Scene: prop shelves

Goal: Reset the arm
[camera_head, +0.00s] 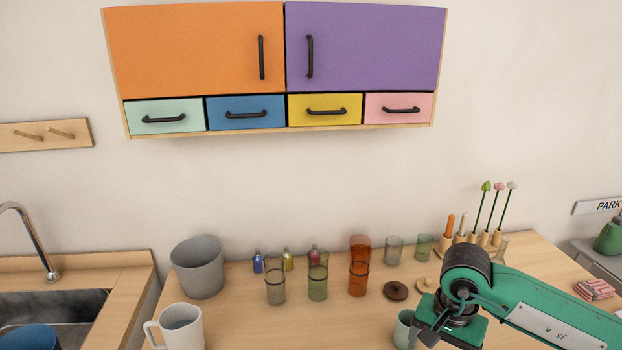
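My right arm comes in from the right edge, green with a dark joint, and bends down at the lower right. The end of my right gripper (432,338) shows at the bottom edge, above the table's front right part. Its fingertips are cut off or hidden, so I cannot tell whether it is open or shut. A pale green cup (402,330) stands just left of it, partly hidden; I cannot tell whether they touch. My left gripper is not in view.
The wooden table (238,325) holds a grey bin (198,268), a white mug (181,327), stacked glasses (359,266), small bottles and a flower holder (485,238). A sink (50,308) is at left. A closed coloured cabinet (200,50) hangs above.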

